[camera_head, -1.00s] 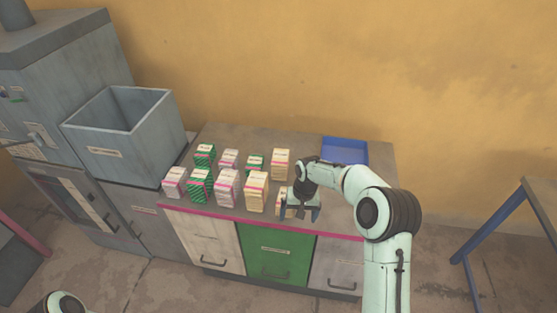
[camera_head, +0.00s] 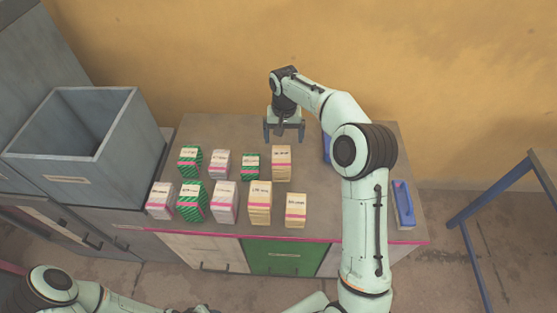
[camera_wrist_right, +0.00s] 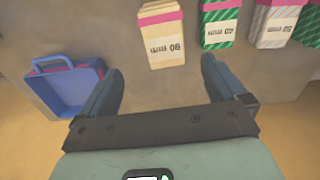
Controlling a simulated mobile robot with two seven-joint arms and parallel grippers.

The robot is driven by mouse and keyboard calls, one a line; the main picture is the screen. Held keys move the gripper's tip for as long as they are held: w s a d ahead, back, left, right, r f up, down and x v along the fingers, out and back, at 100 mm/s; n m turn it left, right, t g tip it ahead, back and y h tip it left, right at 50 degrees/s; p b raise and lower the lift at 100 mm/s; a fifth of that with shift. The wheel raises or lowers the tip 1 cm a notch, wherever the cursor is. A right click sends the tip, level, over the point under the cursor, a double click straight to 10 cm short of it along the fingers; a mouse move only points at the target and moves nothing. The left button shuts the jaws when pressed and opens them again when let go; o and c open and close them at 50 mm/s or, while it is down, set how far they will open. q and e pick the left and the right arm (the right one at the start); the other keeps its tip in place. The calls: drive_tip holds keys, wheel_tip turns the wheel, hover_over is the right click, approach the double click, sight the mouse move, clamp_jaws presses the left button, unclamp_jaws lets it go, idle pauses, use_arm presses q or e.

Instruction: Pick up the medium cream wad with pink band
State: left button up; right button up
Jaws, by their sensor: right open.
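Three cream wads with pink bands stand on the grey table. One is in the back row (camera_head: 281,163), a tall one is in front (camera_head: 259,205), and a shorter one is at the front right (camera_head: 295,210). By height, the back one looks like the medium wad. My right gripper (camera_head: 284,137) is open and empty, just behind and above that back wad. In the right wrist view a cream wad (camera_wrist_right: 162,45) stands upright ahead of the open fingers (camera_wrist_right: 162,85), apart from them. My left gripper is out of the head view; only part of that arm shows.
Green striped wads (camera_head: 190,162) and pale wads (camera_head: 220,164) stand close by on the left. A grey open bin (camera_head: 62,165) is further left. A blue tray (camera_wrist_right: 70,90) is right of the wads, mostly hidden by my arm in the head view. A blue handled object (camera_head: 403,204) lies at the right.

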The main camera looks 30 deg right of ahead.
sight(281, 156)
wheel_tip(281, 156, down, 5)
drive_tip(key=shift+f, duration=0.1)
drive_tip(key=shift+s+a+f, duration=0.1)
drive_tip(key=shift+a+f, duration=0.1)
drive_tip(key=shift+f, duration=1.1)
drive_tip(key=shift+a+f, duration=0.2)
drive_tip(key=shift+f, duration=1.1)
drive_tip(key=c, duration=1.1)
